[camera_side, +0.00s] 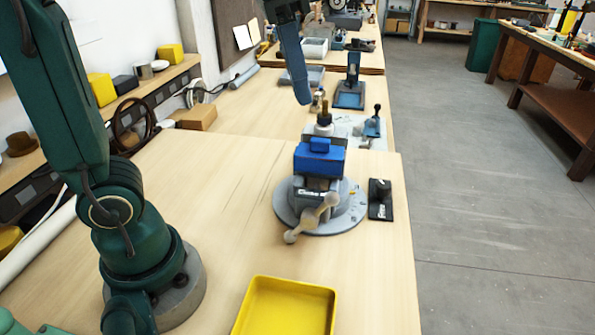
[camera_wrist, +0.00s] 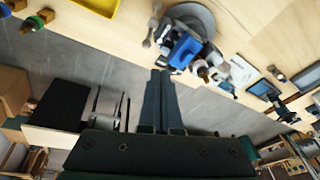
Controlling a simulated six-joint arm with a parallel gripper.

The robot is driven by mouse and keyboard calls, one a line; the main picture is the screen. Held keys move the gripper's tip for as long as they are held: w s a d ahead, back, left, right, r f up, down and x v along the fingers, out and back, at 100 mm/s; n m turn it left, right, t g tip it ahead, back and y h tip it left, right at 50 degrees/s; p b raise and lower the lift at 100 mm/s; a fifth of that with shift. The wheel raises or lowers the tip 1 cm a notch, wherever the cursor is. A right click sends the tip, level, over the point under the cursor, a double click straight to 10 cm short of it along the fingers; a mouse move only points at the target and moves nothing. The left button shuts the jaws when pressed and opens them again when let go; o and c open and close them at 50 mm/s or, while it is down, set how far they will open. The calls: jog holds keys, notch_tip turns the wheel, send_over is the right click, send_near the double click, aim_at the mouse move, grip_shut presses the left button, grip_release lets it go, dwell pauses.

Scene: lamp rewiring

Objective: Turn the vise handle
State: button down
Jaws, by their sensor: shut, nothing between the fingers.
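The vise has blue jaws (camera_side: 320,158) on a grey round base (camera_side: 345,212) on the wooden bench. Its handle (camera_side: 312,218), a pale bar with ball ends, sits slanted on the vise's near side. In the wrist view the vise (camera_wrist: 185,50) is at top centre, and the handle (camera_wrist: 152,28) is left of it. My gripper (camera_side: 303,102), with long dark blue fingers, points down above and behind the vise, apart from the handle. In the wrist view my gripper (camera_wrist: 161,72) has its fingers together and empty, with the tips appearing just below the vise.
A yellow tray (camera_side: 285,308) lies at the bench's front. A small black block (camera_side: 380,200) is right of the vise. A brass-topped part (camera_side: 323,118) stands just behind the jaws, with blue fixtures (camera_side: 350,95) farther back.

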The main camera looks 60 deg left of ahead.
jog(key=m+g, duration=0.1)
jog(key=m, duration=0.1)
send_over(319, 207)
jog(key=w+d, duration=0.2)
jog(key=w, duration=0.1)
jog(key=w+d+f+m+g, duration=0.15)
jog(key=w+d+f, duration=0.25)
jog(key=f, duration=0.4)
jog(key=s+a+f, duration=0.3)
jog(key=f, duration=0.5)
jog(key=shift+s+f+y, duration=0.2)
jog(key=shift+f+y, duration=0.05)
jog(key=shift+y, duration=0.15)
jog(key=shift+a+g, duration=0.1)
jog(key=shift+g, duration=0.15)
jog(key=shift+s+a+r+n+t+h, duration=0.25)
jog(key=shift+s+a+r+t+h, duration=0.25)
jog(key=shift+t+h, duration=0.2)
dwell(0.4)
jog(key=shift+s+a+r+t+h, duration=0.25)
jog(key=shift+a+t+h, duration=0.05)
jog(key=shift+t+h, duration=0.1)
jog(key=shift+s+a+r, duration=0.2)
jog(key=shift+s+a, duration=0.25)
jog(key=shift+s+a+r, duration=0.15)
jog(key=shift+s+a, duration=0.25)
jog(key=shift+s, duration=0.05)
jog(key=shift+s+a, duration=0.9)
jog(key=shift+s, duration=0.05)
